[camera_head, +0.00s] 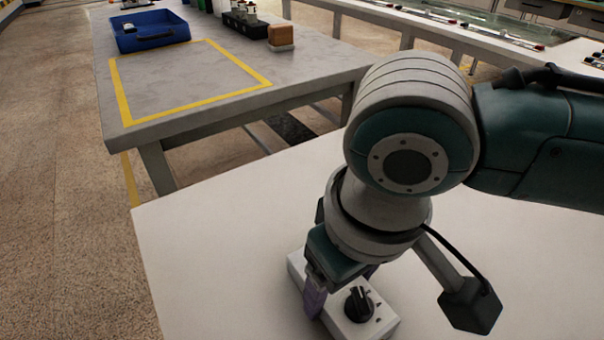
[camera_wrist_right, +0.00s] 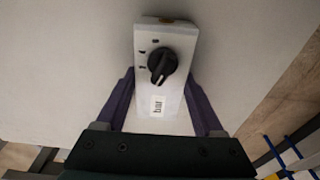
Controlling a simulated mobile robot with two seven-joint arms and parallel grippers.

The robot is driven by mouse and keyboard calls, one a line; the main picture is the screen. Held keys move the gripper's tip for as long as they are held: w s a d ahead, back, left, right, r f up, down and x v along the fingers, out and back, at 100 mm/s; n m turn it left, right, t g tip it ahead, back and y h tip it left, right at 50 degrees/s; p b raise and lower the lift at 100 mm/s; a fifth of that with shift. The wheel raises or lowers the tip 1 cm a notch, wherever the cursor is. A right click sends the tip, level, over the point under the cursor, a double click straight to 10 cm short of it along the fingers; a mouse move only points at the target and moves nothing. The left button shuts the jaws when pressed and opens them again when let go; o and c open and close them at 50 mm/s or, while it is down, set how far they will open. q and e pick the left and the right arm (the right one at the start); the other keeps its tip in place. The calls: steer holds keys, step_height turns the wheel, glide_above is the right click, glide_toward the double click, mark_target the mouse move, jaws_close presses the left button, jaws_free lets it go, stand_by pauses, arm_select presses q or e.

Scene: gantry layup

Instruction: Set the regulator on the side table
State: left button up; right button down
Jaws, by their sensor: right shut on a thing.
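The regulator (camera_head: 346,307) is a white box with a black knob, low in the head view. In the right wrist view the regulator (camera_wrist_right: 167,42) shows its knob and a "bar" label. My right gripper (camera_head: 340,288) points down and is shut on it, with a purple finger on each side, as the right wrist view (camera_wrist_right: 160,100) also shows. The regulator is over the near white tabletop (camera_head: 215,235); I cannot tell whether it touches it. A grey table (camera_head: 190,80) with a yellow taped outline stands beyond. My left gripper is not in view.
On the grey table, a blue bin (camera_head: 150,32) stands at the back left, with a brown-topped block (camera_head: 281,37) and a dark rack (camera_head: 245,22) at the back right. The taped area is empty. A floor gap separates the two tables.

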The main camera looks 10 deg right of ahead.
mark_target(348, 298)
jaws_free()
step_height(348, 298, up, 12)
steer(key=s+p, duration=0.1)
steer(key=p, duration=0.4)
steer(key=s+a+t+y, duration=0.1)
steer(key=s+a+y, duration=0.2)
steer(key=s+a, duration=0.1)
steer(key=s+d+f+h, duration=0.1)
steer(key=s+d, duration=0.1)
steer(key=d, duration=0.2)
steer(key=s+d+f+m+h, duration=0.1)
steer(key=s+d, duration=0.1)
steer(key=d, duration=0.3)
steer(key=s+d+f+m+t+h, duration=0.1)
steer(key=s+d, duration=0.2)
steer(key=d, duration=0.1)
steer(key=shift+s+d+f, duration=0.1)
steer(key=shift+d+f, duration=0.05)
steer(key=shift+d, duration=0.05)
